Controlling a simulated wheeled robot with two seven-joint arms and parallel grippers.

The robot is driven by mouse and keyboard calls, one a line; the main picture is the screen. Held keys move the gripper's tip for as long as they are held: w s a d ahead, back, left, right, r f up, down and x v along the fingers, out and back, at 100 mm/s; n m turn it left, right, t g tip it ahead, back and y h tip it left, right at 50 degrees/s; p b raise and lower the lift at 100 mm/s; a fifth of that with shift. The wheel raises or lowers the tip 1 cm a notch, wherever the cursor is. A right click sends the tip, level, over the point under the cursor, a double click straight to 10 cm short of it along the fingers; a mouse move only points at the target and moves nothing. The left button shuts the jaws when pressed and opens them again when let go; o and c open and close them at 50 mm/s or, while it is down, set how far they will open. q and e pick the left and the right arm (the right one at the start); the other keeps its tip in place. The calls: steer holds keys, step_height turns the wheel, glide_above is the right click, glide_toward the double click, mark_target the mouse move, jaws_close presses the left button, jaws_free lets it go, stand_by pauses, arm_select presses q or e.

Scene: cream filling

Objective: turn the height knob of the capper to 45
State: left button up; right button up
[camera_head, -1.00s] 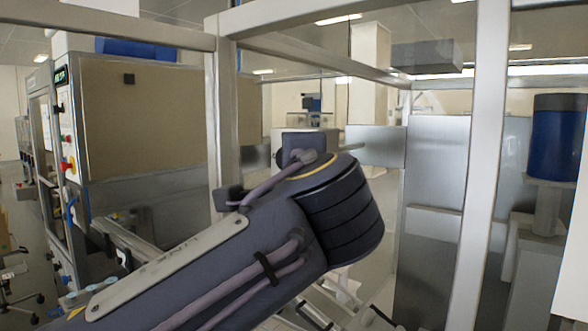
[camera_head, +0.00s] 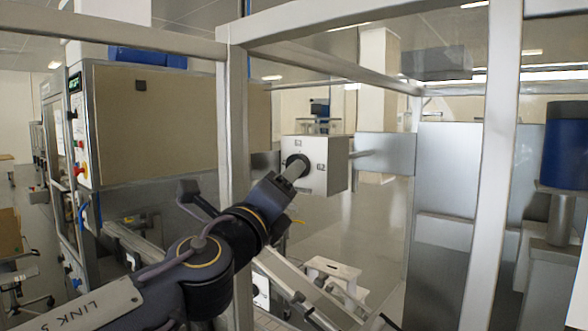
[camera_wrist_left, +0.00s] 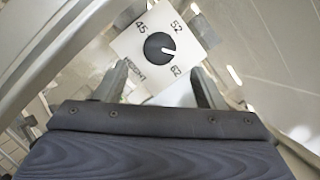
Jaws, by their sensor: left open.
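The capper's height knob (camera_wrist_left: 160,46) is a round black dial with a white pointer mark, on a pale square face marked 45, 52 and 62. The mark points right and slightly down, between 52 and 62. In the head view the knob (camera_head: 290,160) shows as a dark disc on the white box (camera_head: 328,165), partly covered by my gripper. My left gripper (camera_wrist_left: 160,66) is open. Its fingers stand on either side of the picture, with the knob ahead between them; I cannot tell whether they touch it. My right gripper is not in view.
A metal frame post (camera_head: 233,130) stands left of the box and another post (camera_head: 492,160) right of it. A bracket (camera_head: 385,153) meets the box's right side. A beige cabinet (camera_head: 150,125) stands at left, a blue cylinder (camera_head: 567,145) at far right.

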arm_select(q)
steer(key=p+x, duration=0.2)
steer(key=x, duration=0.4)
steer(key=c, duration=1)
steer(key=shift+n, duration=0.3)
steer(key=shift+d+r+n+g+y+p, duration=0.1)
steer(key=shift+n+g+y+p, duration=0.2)
steer(key=shift+n, duration=0.85)
steer(key=shift+a+r+n+g+y+p, duration=0.15)
steer(key=shift+n+g+y+p, duration=0.25)
steer(key=shift+n, duration=0.8)
steer(key=shift+d+r+n+g+y+p, duration=0.15)
steer(key=shift+n+y, duration=0.25)
steer(key=shift+n, duration=0.75)
steer(key=shift+f, duration=0.1)
